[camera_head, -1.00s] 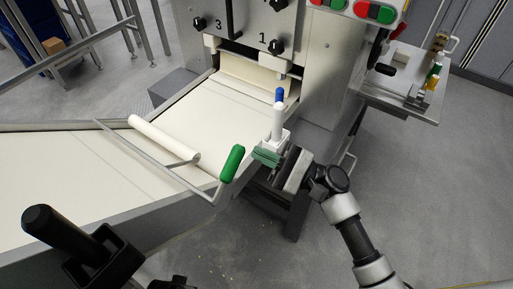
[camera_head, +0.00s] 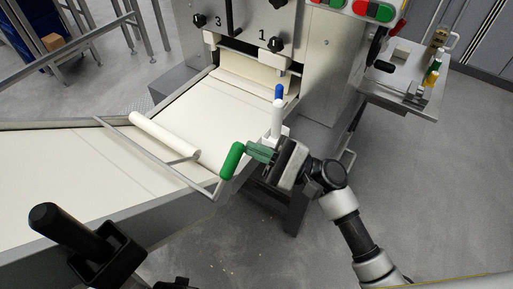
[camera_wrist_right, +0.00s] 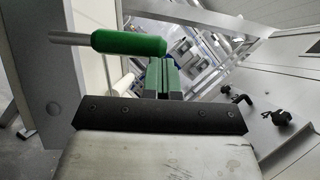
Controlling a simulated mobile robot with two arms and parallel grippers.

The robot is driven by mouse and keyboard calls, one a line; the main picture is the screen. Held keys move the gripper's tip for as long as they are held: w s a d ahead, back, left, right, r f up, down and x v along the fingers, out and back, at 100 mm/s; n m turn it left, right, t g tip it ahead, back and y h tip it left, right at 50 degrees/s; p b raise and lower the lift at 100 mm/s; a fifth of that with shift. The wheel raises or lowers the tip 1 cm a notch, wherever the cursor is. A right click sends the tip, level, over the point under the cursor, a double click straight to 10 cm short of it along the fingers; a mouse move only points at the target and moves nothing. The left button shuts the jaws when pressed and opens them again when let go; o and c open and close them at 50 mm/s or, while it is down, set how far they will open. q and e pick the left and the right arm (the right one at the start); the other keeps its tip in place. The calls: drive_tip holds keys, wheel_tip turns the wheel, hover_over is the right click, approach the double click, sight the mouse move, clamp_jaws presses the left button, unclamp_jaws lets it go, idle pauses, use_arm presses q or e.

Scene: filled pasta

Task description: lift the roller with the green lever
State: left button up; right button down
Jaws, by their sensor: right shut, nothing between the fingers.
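The white roller (camera_head: 164,136) lies across the pale dough sheet on the conveyor, with its metal frame lowered. The green lever (camera_head: 232,160) sticks up from the frame's near end, at the conveyor's edge. My right gripper (camera_head: 263,153) is shut and empty, its green fingers just right of the lever and close to its upper part. In the right wrist view the green lever (camera_wrist_right: 128,43) lies just beyond the tips of the shut fingers (camera_wrist_right: 161,75); I cannot tell if they touch.
A white post with a blue top (camera_head: 278,112) stands right behind my right gripper. The machine front with black knobs (camera_head: 274,46) rises at the back. A side table (camera_head: 400,85) with small items stands at right. The floor at right is clear.

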sight(243, 148)
drive_tip(key=shift+s+a+r+n, duration=0.1)
drive_tip(key=shift+r+n, duration=0.15)
drive_tip(key=shift+n, duration=0.05)
drive_tip(key=s+r+n+g+p, duration=0.1)
drive_tip(key=n, duration=0.1)
drive_tip(key=s+a+r+n+g+h+p, duration=0.1)
drive_tip(key=r+n, duration=0.1)
drive_tip(key=s+a+r+n+g+h, duration=0.1)
drive_tip(key=n, duration=0.1)
drive_tip(key=shift+r+g+p, duration=0.3)
drive_tip(key=shift+g+p, duration=0.1)
drive_tip(key=s+n+h+p, duration=0.1)
drive_tip(key=s+a+r+n+p, duration=0.1)
drive_tip(key=n, duration=0.1)
drive_tip(key=shift+a+r+h, duration=0.1)
drive_tip(key=shift+a+h, duration=0.2)
drive_tip(key=shift+h, duration=0.1)
use_arm(q)
drive_tip(key=s+a+f, duration=0.1)
drive_tip(key=s+f, duration=0.3)
drive_tip(key=s, duration=0.3)
drive_tip(key=s+a+f+g, duration=0.1)
drive_tip(key=s+f, duration=0.4)
drive_tip(key=s, duration=0.2)
drive_tip(key=shift+a, duration=0.25)
use_arm(e)
drive_tip(key=shift+s+a, duration=0.15)
drive_tip(key=shift+s, duration=0.1)
use_arm(q)
drive_tip(key=shift+d, duration=0.1)
